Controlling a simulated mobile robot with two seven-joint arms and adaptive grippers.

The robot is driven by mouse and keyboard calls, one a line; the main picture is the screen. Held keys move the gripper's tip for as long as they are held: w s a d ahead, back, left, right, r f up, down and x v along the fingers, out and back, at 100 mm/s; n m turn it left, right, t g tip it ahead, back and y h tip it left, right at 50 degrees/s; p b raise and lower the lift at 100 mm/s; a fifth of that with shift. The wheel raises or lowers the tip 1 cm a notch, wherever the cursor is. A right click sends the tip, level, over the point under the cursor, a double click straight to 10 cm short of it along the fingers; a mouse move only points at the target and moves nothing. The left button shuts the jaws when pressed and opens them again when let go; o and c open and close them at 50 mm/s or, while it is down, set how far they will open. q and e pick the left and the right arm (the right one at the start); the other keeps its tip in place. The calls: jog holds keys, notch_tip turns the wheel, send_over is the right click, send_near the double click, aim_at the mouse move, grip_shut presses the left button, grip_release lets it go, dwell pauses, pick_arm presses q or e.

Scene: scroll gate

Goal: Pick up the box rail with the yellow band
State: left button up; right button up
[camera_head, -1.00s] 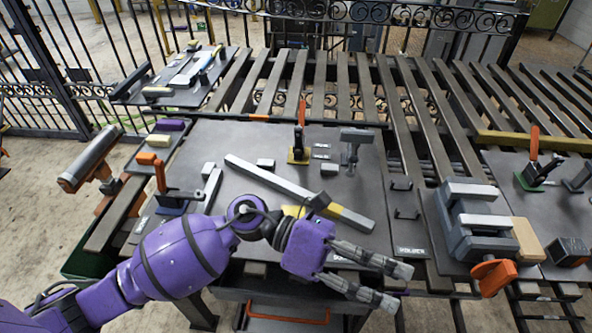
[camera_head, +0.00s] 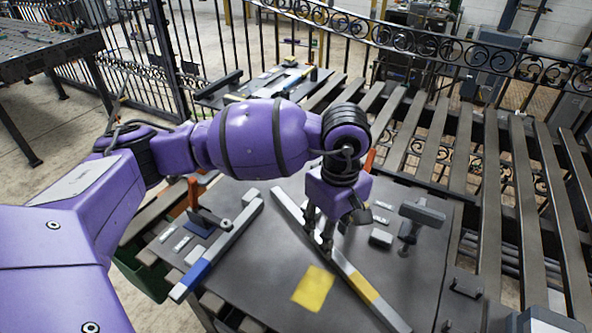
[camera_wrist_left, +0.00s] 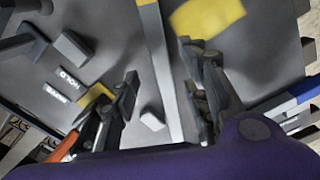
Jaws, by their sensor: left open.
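The box rail with the yellow band (camera_head: 348,272) is a long light-grey bar lying diagonally on the dark table top. Its yellow band is toward the near right end. My left gripper (camera_head: 318,232) points down at the rail's middle part, open, and hides some of it. In the left wrist view the rail (camera_wrist_left: 160,60) runs between the spread fingers of my left gripper (camera_wrist_left: 158,68), with a gap on each side. I cannot tell whether the fingertips are level with the rail or above it. My right gripper is not in view.
A similar rail with a blue band (camera_head: 222,238) lies to the left. A flat yellow patch (camera_head: 313,288) is between the rails. A grey T-shaped clamp (camera_head: 420,216) stands to the right, near small grey blocks (camera_head: 381,238). An orange-handled clamp (camera_head: 194,192) stands at the left.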

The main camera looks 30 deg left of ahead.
pick_arm(q)
jog(key=shift+a+f+p, duration=0.1)
jog(key=shift+f+p, duration=0.2)
jog(key=shift+f, duration=2.1)
grip_shut()
jog(key=shift+r, duration=0.1)
